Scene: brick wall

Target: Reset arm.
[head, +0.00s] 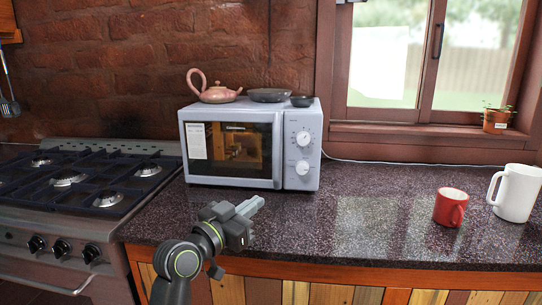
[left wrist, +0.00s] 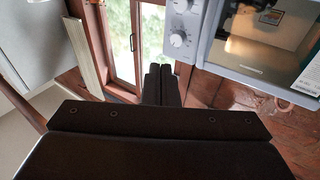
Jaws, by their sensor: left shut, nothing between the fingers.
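My left gripper (head: 250,207) is shut and empty. It is above the front part of the dark speckled counter, in front of and below the microwave. In the left wrist view its two fingers (left wrist: 161,85) lie together with nothing between them. The left arm comes up from the bottom of the head view. My right gripper is not in view.
A white microwave (head: 300,115) with its door shut stands at the back, bearing a pink teapot (head: 218,95) and dark dishes (head: 270,95). A red mug (head: 450,207) and a white mug (head: 517,193) stand right. A gas stove (head: 60,220) is left. The counter's middle (head: 370,205) is clear.

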